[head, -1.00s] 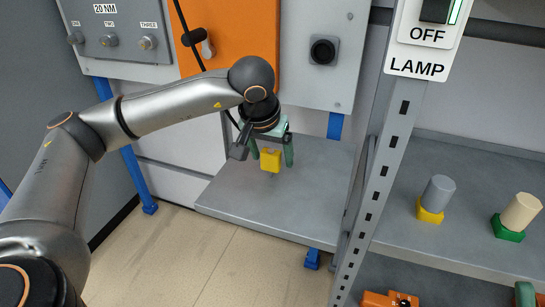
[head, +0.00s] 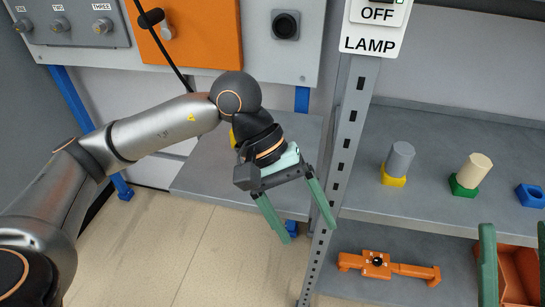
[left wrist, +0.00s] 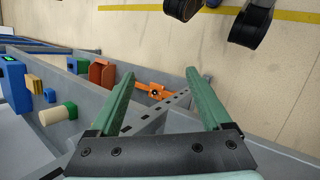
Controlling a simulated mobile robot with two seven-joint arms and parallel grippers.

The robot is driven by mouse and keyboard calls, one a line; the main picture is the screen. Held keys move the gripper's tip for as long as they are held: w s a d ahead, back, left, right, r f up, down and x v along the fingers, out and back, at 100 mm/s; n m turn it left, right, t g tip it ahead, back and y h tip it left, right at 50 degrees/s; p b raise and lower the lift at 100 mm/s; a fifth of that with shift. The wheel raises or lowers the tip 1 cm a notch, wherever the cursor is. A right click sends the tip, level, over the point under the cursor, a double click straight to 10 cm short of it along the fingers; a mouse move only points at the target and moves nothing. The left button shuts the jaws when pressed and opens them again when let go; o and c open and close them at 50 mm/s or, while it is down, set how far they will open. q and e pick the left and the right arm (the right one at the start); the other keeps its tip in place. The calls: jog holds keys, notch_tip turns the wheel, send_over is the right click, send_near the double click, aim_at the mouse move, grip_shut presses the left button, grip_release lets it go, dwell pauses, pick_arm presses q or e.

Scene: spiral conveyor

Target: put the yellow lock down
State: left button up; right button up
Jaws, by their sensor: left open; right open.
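The yellow lock (head: 233,138) shows only as a small yellow sliver in the head view, behind my left wrist. It is over the grey work surface (head: 205,170) below the panel; the rest of it is hidden. My left gripper (head: 308,232) is open and empty, apart from the lock, to its right and nearer the camera. In the left wrist view the fingers (left wrist: 160,75) are spread with nothing between them. My right gripper (head: 515,228) is open at the lower right of the head view, its green fingers apart.
A grey perforated post (head: 342,150) stands beside my left gripper. The right shelf holds a grey cylinder (head: 400,158) on a yellow base, a cream cylinder (head: 474,170) on a green base and a blue block (head: 531,195). An orange part (head: 378,265) lies on the lower shelf.

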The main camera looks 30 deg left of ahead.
pick_arm(q)
jog(key=s+d+r+n+g+h, duration=0.5)
jog(key=s+d+g+h, duration=0.15)
jog(key=s+d, duration=0.35)
notch_tip(320, 180, up, 8)
jog(key=s+a+n+h, duration=0.1)
jog(key=s+n+h, duration=0.1)
jog(key=n+h, duration=0.7)
jog(key=w+a+m+t+y, duration=0.3)
jog(key=a+m+t, duration=0.3)
jog(key=m+t, duration=0.9)
jog(key=w+a+m+t+y, duration=0.4)
jog(key=w+a+m+t, duration=0.1)
jog(key=m+t, duration=1)
jog(key=shift+w+a+r+m, duration=0.2)
jog(key=shift+w+a+m, duration=0.3)
jog(key=shift+m, duration=0.4)
jog(key=shift+s+a, duration=0.1)
jog(key=shift+s, duration=0.05)
